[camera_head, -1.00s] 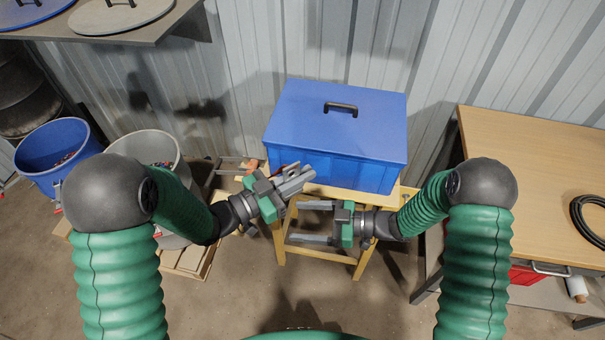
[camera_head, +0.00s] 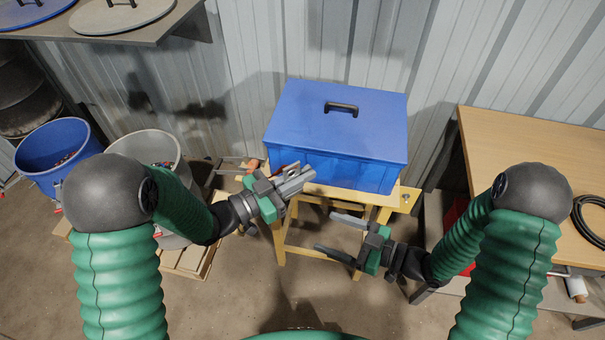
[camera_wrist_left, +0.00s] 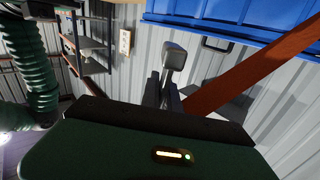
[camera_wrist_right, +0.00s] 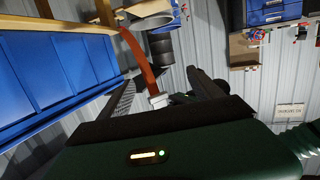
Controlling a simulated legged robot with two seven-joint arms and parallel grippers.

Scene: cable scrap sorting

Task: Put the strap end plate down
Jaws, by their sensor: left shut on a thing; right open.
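My left gripper (camera_head: 298,180) is shut on the grey strap end plate (camera_wrist_left: 173,58), in front of the blue box's lower left corner. An orange-brown strap (camera_wrist_left: 250,72) runs close beside its fingers in the left wrist view. In the right wrist view the strap (camera_wrist_right: 138,55) ends at a small pale piece (camera_wrist_right: 158,100), seen between my right fingers but apparently beyond them. In the head view only a bit of the strap shows by the left fingers. My right gripper (camera_head: 338,236) is open and empty, lower and to the right, in front of the wooden stand.
The blue lidded box (camera_head: 335,135) stands on a wooden stand (camera_head: 385,198) against the corrugated wall. A blue bin (camera_head: 55,148) and a grey bin (camera_head: 145,150) stand at left. A wooden bench (camera_head: 530,160) is at right. Floor in front is open.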

